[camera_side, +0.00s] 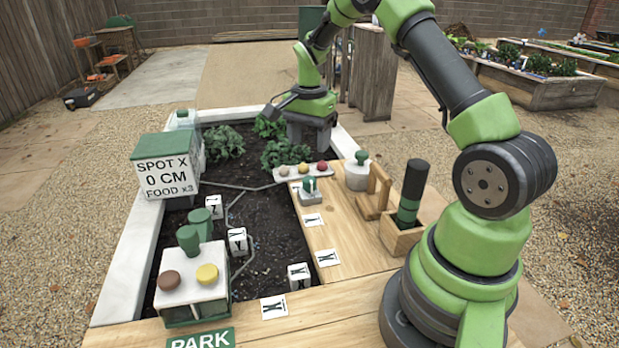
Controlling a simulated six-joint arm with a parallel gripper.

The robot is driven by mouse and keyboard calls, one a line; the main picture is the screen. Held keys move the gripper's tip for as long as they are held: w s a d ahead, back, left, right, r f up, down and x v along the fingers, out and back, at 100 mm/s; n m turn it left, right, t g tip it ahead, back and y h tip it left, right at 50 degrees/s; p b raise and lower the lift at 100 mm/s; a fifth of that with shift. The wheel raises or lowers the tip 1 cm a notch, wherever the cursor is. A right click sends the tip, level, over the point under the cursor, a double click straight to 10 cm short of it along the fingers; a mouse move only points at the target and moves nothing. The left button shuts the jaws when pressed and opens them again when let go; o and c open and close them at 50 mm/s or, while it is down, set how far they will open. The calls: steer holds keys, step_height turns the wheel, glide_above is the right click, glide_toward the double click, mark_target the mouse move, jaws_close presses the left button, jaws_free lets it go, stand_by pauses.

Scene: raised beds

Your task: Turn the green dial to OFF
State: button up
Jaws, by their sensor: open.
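A small grey switch box with a green dial (310,184) on top sits on the wooden ledge, right of the soil. The dial's pointing direction and any OFF mark are too small to read. My gripper (309,142) is open, pointing down over the far part of the bed, behind the dial and apart from it. Nothing shows between its fingers.
A white pot with a green knob (358,170), a wooden stand (374,194) and a holder with a dark cylinder (411,190) stand right of the dial. A strip of coloured balls (303,171) lies behind it. A sign box (166,164) and cart (193,283) stand left.

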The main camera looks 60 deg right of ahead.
mark_target(310, 179)
step_height(310, 179, down, 10)
steer(key=shift+f, duration=0.1)
stand_by(0.4)
steer(key=c, duration=0.9)
